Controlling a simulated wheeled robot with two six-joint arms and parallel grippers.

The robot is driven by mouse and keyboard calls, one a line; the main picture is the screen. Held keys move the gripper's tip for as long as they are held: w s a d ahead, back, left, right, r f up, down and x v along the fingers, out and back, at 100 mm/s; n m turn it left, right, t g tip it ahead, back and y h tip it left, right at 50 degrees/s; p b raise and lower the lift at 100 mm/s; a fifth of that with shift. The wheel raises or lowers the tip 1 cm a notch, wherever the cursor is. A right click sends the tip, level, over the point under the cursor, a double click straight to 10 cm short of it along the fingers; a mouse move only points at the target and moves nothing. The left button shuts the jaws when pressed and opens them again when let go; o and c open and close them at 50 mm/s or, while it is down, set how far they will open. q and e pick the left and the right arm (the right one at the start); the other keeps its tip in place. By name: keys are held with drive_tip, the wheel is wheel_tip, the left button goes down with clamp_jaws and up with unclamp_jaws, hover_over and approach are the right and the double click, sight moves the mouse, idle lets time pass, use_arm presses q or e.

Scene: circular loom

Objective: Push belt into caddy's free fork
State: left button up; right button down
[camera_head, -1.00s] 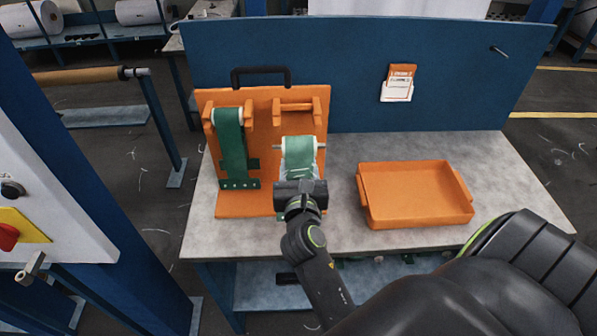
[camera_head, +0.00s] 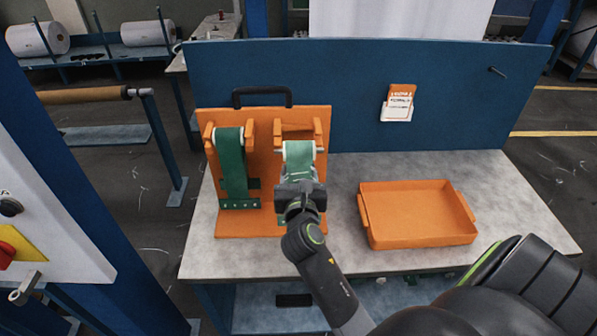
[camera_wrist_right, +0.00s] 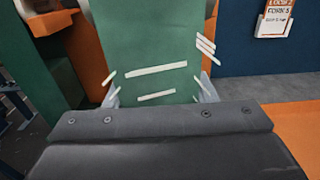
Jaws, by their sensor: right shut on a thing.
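The orange caddy (camera_head: 258,160) stands upright on the table. Its left fork (camera_head: 208,134) carries a hanging green belt (camera_head: 233,165). Its right fork (camera_head: 317,128) is level with the other belt. That green belt (camera_head: 299,152) has a pale roller with a thin rod at its top; the rod's right end shows just at or below the fork's arm. I cannot tell whether it is seated. My right gripper (camera_head: 299,184) is shut on the belt's lower part. In the right wrist view, the green belt (camera_wrist_right: 150,45) with white marks stands between its grey fingertips (camera_wrist_right: 160,96).
An empty orange tray (camera_head: 415,240) lies on the right of the grey table (camera_head: 500,195). A blue back panel (camera_head: 450,110) with an orange and white card (camera_head: 398,103) stands behind. Bare table lies between caddy and tray.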

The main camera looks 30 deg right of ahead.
idle(0.4)
drive_tip(key=shift+p, duration=0.3)
drive_tip(key=shift+w, duration=0.15)
idle(0.3)
drive_tip(key=shift+x, duration=1.05)
drive_tip(key=shift+d, duration=0.1)
drive_tip(key=shift+p+x, duration=0.45)
drive_tip(key=shift+x, duration=1.3)
drive_tip(key=c, duration=0.5)
unclamp_jaws()
drive_tip(key=shift+f, duration=0.1)
